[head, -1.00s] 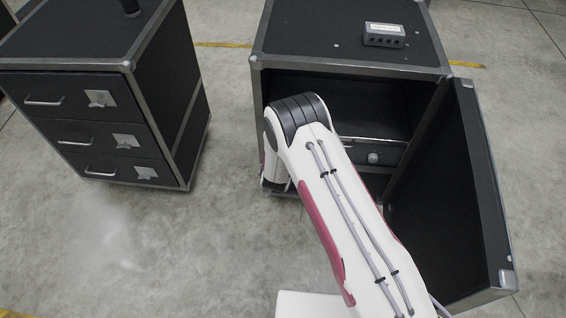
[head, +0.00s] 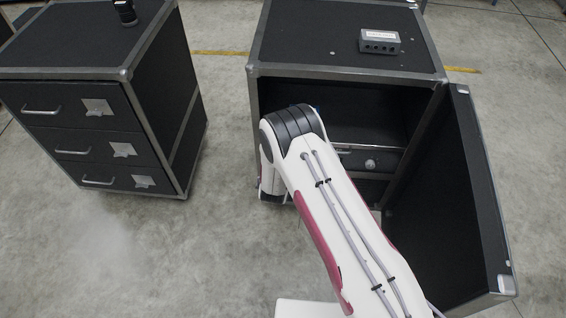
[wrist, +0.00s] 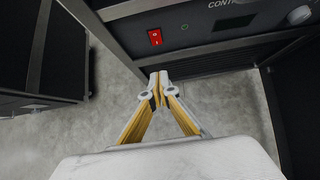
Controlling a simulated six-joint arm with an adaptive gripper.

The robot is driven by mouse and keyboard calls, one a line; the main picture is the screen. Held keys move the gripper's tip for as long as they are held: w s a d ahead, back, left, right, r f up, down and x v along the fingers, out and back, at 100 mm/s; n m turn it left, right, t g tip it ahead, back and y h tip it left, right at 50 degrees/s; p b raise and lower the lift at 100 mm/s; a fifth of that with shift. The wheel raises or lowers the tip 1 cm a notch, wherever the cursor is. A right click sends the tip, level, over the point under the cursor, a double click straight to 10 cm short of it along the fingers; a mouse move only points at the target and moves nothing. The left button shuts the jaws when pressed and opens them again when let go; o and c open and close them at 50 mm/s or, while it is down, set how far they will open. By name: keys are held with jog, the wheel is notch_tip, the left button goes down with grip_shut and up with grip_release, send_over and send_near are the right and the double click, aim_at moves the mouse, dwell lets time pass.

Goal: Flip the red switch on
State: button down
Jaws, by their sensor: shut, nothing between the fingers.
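The red switch (wrist: 155,37) is a small red rocker on the dark front panel of the cabinet, in the upper middle of the wrist view. My gripper (wrist: 158,76) is shut and empty. Its fingertips appear just below the switch in the picture, near the panel's lower edge, with a visible gap to the switch. Which way the rocker is set is too small to tell. In the head view my arm hides the gripper, and the switch is not visible.
The open cabinet (head: 346,75) has its door (head: 450,200) swung out to the right. A grey box (head: 379,42) sits on top. A drawer unit (head: 75,100) stands at left. Concrete floor between them is clear.

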jog(key=shift+w+f, duration=0.1)
jog(key=w+r+x, duration=0.1)
jog(key=w+x, duration=0.1)
jog(key=x, duration=1)
jog(key=shift+w, duration=0.2)
dwell(0.9)
jog(key=shift+r, duration=0.1)
jog(key=shift+w, duration=0.1)
dwell(0.3)
jog(key=shift+w, duration=0.2)
dwell(0.4)
